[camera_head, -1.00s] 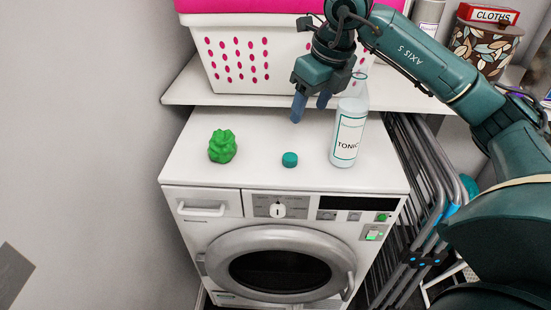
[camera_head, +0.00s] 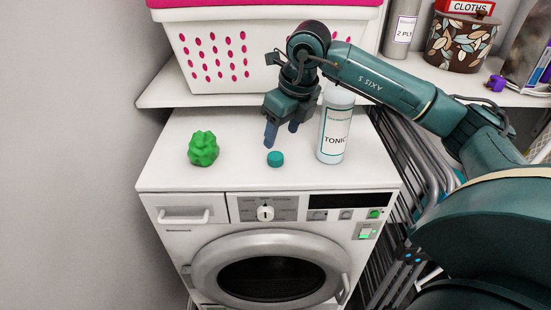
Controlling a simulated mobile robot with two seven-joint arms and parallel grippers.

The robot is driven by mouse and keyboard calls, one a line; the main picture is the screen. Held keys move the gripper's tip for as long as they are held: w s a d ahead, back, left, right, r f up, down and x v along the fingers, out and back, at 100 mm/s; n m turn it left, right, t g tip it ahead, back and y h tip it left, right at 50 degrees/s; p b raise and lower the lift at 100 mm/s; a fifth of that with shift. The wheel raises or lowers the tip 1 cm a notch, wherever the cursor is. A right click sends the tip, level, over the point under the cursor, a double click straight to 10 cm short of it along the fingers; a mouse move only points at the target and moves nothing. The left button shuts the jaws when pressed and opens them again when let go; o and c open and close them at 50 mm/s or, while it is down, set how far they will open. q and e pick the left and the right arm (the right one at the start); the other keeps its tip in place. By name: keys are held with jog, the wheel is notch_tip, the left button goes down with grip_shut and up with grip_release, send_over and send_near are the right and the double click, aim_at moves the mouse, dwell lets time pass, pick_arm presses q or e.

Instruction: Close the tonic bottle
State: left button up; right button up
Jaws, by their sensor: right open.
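The tonic bottle (camera_head: 335,125) stands upright on top of the white dryer, with its label facing me. Its neck is partly hidden behind my right arm. A teal cap (camera_head: 275,159) lies on the dryer top, apart from the bottle, to its left. My right gripper (camera_head: 281,137) points down, open and empty, just behind and above the cap, with its blue fingers apart. It is to the left of the bottle. My left gripper is not in view.
A green knobbly object (camera_head: 203,148) sits on the dryer top (camera_head: 170,172) at the left. A white laundry basket (camera_head: 215,55) stands on the shelf (camera_head: 160,92) behind. A brown patterned tin (camera_head: 460,42) and folded metal racks (camera_head: 425,160) are to the right.

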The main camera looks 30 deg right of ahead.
aim_at(276, 156)
jog(key=shift+x, duration=0.95)
jog(key=x, duration=0.5)
jog(key=shift+s+f, duration=0.2)
jog(key=shift+c, duration=0.5)
jog(key=c, duration=1)
jog(key=shift+o, duration=0.2)
jog(key=shift+r, duration=0.1)
notch_tip(276, 156, up, 10)
